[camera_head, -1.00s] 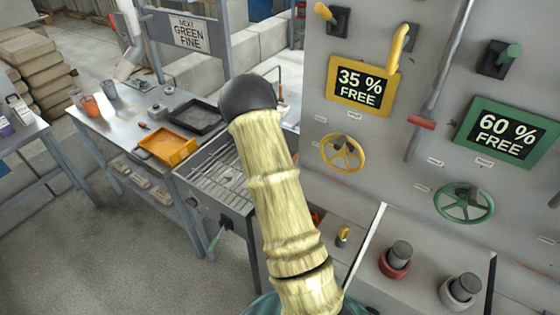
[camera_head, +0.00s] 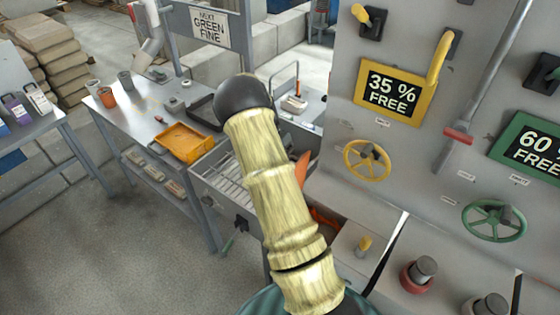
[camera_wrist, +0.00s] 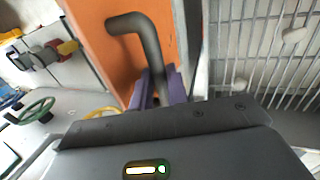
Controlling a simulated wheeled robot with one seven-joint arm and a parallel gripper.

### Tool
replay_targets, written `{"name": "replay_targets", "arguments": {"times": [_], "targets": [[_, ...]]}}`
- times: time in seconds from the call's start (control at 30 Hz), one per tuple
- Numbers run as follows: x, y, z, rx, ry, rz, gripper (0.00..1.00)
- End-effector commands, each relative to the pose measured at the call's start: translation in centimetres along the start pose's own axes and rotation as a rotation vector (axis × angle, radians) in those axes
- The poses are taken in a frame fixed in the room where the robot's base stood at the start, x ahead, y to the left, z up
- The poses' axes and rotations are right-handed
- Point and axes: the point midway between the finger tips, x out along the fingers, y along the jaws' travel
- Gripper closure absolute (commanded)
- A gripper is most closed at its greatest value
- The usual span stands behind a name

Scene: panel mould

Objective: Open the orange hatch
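The orange hatch (camera_wrist: 100,38) fills the upper left of the wrist view, with a bent dark grey handle (camera_wrist: 150,42) on it. My gripper (camera_wrist: 159,88) has its purple fingers on both sides of the handle's lower end and appears shut on it. In the head view, a narrow orange piece of the hatch (camera_head: 302,170) stands up tilted just right of my arm. More orange shows lower down beside the grey housing. My arm hides the gripper and most of the hatch in the head view.
A wire grate (camera_head: 222,172) lies left of my arm. An orange tray (camera_head: 184,142) sits on the metal table. The grey panel on the right carries a yellow wheel (camera_head: 367,160), a green wheel (camera_head: 494,221) and signs. Floor at lower left is clear.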

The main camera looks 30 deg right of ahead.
Motion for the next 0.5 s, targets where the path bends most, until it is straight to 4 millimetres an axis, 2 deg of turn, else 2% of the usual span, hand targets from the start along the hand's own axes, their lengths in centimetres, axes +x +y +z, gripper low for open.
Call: {"name": "replay_targets", "arguments": {"times": [0.03, 0.1, 0.5], "targets": [[0.81, -0.02, 0.4, -0.001, -0.013, 0.01, 0.76], [0.71, -0.03, 0.34, -0.001, -0.011, 0.009, 0.62], [-0.12, -0.11, 0.12, -0.001, -0.003, 0.003, 0.62]]}}
